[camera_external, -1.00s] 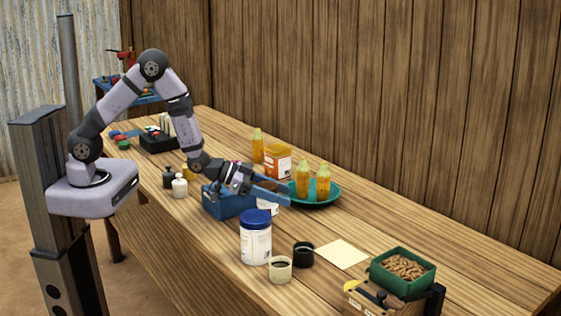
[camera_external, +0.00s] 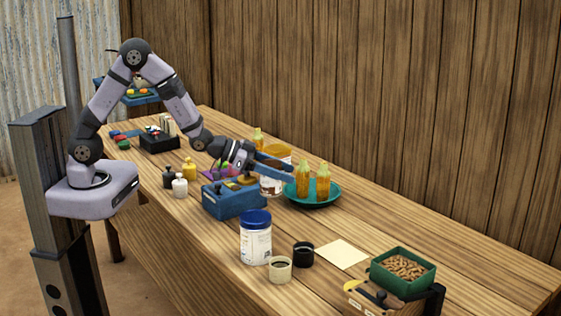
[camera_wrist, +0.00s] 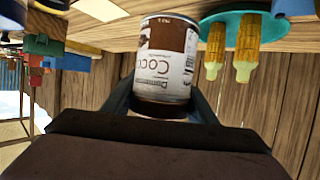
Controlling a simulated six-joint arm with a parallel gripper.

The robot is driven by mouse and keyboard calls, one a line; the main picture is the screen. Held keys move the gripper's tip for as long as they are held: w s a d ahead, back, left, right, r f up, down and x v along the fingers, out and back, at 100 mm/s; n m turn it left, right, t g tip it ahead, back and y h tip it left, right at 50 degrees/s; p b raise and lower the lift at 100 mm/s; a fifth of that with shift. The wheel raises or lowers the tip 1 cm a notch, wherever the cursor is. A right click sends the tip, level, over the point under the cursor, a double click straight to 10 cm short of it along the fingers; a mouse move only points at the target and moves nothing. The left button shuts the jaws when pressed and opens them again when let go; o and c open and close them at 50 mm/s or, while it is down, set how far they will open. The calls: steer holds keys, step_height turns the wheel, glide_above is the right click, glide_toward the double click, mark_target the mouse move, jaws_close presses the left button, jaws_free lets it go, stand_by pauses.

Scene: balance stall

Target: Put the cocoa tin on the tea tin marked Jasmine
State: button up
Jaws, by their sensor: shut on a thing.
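The cocoa tin (camera_wrist: 165,60), brown and white with "Cocoa" upside down in the wrist view, is between my gripper's fingers (camera_wrist: 162,105). In the external view the tin (camera_external: 270,188) is partly hidden by my gripper (camera_external: 277,171), which is shut on it, above the table beyond the blue box. An orange tin (camera_external: 277,151) with a white label stands just behind it, partly covered. No marking "Jasmine" is readable, so I cannot tell which thing is that tea tin.
A blue box (camera_external: 232,206) stands in front of the held tin. A blue-lidded white jar (camera_external: 256,240) and two small cups stand nearer. A green tray (camera_external: 402,255) sits front right.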

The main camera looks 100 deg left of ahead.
steer(key=s+a+r+n+g+y, duration=0.1)
steer(key=s+a+r+n+y, duration=0.2)
steer(key=a, duration=0.9)
steer(key=a+r+n+g+y+p, duration=0.15)
steer(key=a+r, duration=0.35)
steer(key=a, duration=0.8)
steer(key=s+a+r+n+g+y, duration=0.1)
steer(key=s+a+r+n+y, duration=0.15)
steer(key=a, duration=0.95)
steer(key=shift+y, duration=0.3)
steer(key=shift+w+d+f+p, duration=0.15)
steer(key=shift+f+p, duration=0.1)
steer(key=shift+f, duration=1.25)
steer(key=shift+w+a+f+p, duration=0.1)
steer(key=shift+w+f+p, duration=0.1)
steer(key=shift+f, duration=1.35)
steer(key=shift+w+d+f+p, duration=0.15)
steer(key=shift+f+p, duration=0.1)
steer(key=shift+f, duration=1.25)
steer(key=shift+a, duration=0.1)
steer(key=shift+f, duration=0.15)
steer(key=o, duration=1.1)
